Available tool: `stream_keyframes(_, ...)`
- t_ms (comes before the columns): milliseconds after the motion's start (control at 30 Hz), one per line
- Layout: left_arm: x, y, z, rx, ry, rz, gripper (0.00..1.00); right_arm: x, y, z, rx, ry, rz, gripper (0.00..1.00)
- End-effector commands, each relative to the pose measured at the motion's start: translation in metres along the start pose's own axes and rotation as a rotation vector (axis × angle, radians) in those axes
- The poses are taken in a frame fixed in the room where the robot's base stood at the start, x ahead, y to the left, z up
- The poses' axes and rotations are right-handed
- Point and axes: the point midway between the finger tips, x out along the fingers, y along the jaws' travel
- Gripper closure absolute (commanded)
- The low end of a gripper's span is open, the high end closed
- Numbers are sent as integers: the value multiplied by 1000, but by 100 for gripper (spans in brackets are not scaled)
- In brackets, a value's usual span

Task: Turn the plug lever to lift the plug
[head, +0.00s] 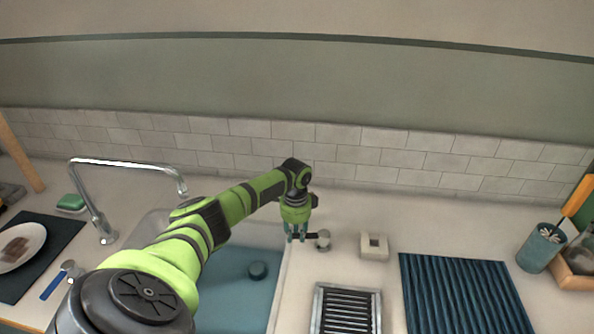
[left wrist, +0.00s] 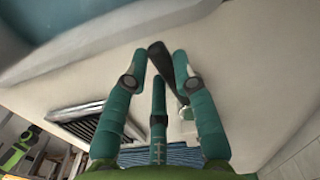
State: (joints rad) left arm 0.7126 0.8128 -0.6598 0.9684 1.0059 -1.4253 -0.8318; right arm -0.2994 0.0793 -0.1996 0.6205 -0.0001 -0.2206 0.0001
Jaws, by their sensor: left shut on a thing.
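The plug lever is a dark bar on a pale round knob (head: 323,240) on the counter, just right of the sink. My left gripper (head: 298,238) points down at the lever and is shut on its dark bar. In the left wrist view the dark bar (left wrist: 160,62) lies between the teal fingers (left wrist: 162,70). The plug (head: 258,270) is a dark round piece in the blue water of the sink (head: 225,290). I cannot tell whether it is raised. My right gripper is not in view.
A square pale block (head: 374,246), a slatted drain rack (head: 346,310) and a ribbed blue mat (head: 462,295) lie right of the lever. A curved faucet (head: 125,165) stands left of the sink. A tiled wall (head: 340,150) closes the back.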

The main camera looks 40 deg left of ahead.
Motion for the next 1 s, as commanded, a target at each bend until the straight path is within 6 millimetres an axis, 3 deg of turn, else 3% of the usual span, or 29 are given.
stream_keyframes(233, -2, -2, 0, 6, 0, -5, 100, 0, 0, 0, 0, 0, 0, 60)
stream_keyframes(267, -2, -2, 0, 6, 0, -5, 69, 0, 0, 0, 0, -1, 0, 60)
stream_keyframes(300, -2, -2, 0, 6, 0, -5, 53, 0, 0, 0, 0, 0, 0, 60)
stream_keyframes(333, -2, -2, 0, 6, 0, -5, 48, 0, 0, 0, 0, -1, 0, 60)
stream_keyframes(733, -6, -1, 0, 3, 1, -4, 48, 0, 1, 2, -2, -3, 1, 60)
stream_keyframes(867, -24, -1, 0, 5, 2, -6, 48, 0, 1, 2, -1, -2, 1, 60)
stream_keyframes(1000, -55, -2, 0, 5, 3, -7, 48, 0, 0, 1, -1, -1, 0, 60)
